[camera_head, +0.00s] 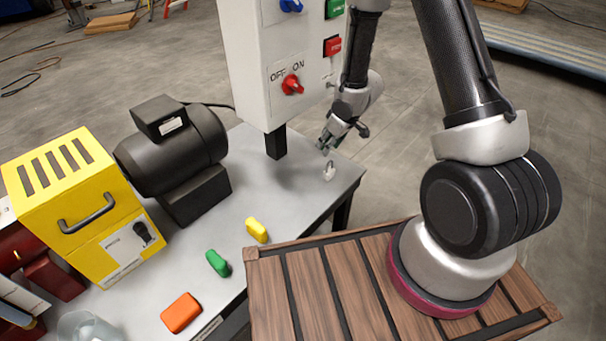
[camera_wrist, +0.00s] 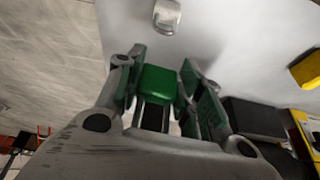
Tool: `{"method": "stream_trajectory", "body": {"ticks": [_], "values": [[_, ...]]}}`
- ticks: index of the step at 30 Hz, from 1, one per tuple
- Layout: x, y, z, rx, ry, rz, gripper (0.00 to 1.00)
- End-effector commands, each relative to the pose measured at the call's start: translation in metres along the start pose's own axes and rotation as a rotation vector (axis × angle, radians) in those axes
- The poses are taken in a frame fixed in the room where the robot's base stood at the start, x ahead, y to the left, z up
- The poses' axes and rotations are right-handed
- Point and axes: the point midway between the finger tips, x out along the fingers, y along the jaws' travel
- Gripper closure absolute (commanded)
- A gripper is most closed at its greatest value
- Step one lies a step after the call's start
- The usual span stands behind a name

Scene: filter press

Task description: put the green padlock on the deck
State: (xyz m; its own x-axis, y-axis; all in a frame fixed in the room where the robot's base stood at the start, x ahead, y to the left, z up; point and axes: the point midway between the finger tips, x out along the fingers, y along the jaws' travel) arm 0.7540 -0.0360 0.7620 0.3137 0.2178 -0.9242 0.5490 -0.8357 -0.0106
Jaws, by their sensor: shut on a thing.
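My gripper (camera_head: 332,143) hangs over the far right corner of the grey table, beyond the wooden deck. In the wrist view its green-padded fingers are shut on a green block-like body, which I take as the green padlock (camera_wrist: 157,83). Its lower part is partly hidden between the fingers, and it is hard to make out in the head view. The deck (camera_head: 303,300) is my own slatted brown top, with my arm's base on its right part. Its left part is bare.
A small silver thing (camera_head: 329,173) stands on the table (camera_head: 290,200) below my gripper. The control box (camera_head: 270,70) stands close on the left. Green (camera_head: 217,263), yellow (camera_head: 257,230) and orange (camera_head: 181,313) items lie near the deck. A black motor (camera_head: 180,150) and yellow box (camera_head: 85,205) stand farther left.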

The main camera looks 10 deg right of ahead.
Motion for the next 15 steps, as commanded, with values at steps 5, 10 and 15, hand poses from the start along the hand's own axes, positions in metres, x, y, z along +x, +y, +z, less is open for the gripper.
{"method": "stream_trajectory", "body": {"ticks": [5,10,15], "values": [[0.03,-0.004,0.015,-0.046,0.004,-0.012,0.89],[0.057,-0.004,0.026,-0.047,0.006,-0.011,0.89],[0.074,-0.003,0.033,-0.047,0.005,-0.011,0.89]]}}
